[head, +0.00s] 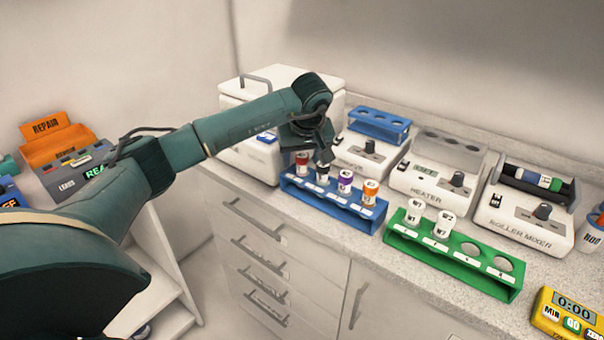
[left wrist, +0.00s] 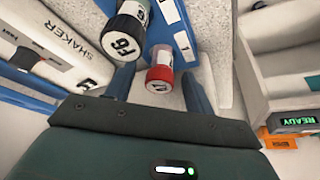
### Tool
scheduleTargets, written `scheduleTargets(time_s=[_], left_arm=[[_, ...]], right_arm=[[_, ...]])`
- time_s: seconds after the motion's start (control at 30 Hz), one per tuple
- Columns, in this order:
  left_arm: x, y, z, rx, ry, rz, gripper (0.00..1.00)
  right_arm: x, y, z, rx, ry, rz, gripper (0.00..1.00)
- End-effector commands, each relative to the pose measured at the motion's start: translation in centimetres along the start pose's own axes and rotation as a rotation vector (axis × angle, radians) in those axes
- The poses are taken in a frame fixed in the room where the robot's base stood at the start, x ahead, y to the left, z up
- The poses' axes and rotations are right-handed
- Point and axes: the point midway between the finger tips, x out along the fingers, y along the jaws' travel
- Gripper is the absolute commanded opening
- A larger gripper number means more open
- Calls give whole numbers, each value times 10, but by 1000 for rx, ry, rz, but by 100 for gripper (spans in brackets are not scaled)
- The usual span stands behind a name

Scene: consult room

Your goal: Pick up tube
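A blue rack (head: 330,205) on the counter holds a red-capped tube (head: 302,160), a dark tube (head: 322,174), a purple-capped tube (head: 345,182) and an orange-capped tube (head: 369,190). My left gripper (head: 322,155) is just above the rack's left end, partly hiding the red and dark tubes. In the left wrist view my left gripper (left wrist: 158,85) is open, and the red-capped tube (left wrist: 159,75) shows between its fingers; contact cannot be told. The dark tube (left wrist: 126,35) with a black cap shows beside the left finger. My right gripper is out of view.
A green rack (head: 450,264) holds two white-capped tubes and has two empty holes. Behind stand a heater (head: 430,180), a roller mixer (head: 520,228) and a white lidded box (head: 265,95). A yellow timer (head: 570,312) lies at right. An orange bin (head: 60,145) is at left.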

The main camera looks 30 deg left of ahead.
Motion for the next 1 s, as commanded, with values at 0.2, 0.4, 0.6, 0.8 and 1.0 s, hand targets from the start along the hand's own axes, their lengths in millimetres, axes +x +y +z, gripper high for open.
scheduleTargets(time_s=[0.2,0.4,0.6,0.8,1.0], left_arm=[[0,0,0,0,0,0,36],[-1,0,0,0,0,0,20],[-1,0,0,0,0,0,4],[-1,0,0,0,0,0,0],[-6,0,-3,-1,2,1,0]], right_arm=[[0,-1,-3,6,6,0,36],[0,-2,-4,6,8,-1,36],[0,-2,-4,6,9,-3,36],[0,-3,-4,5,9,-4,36],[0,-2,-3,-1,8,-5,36]])
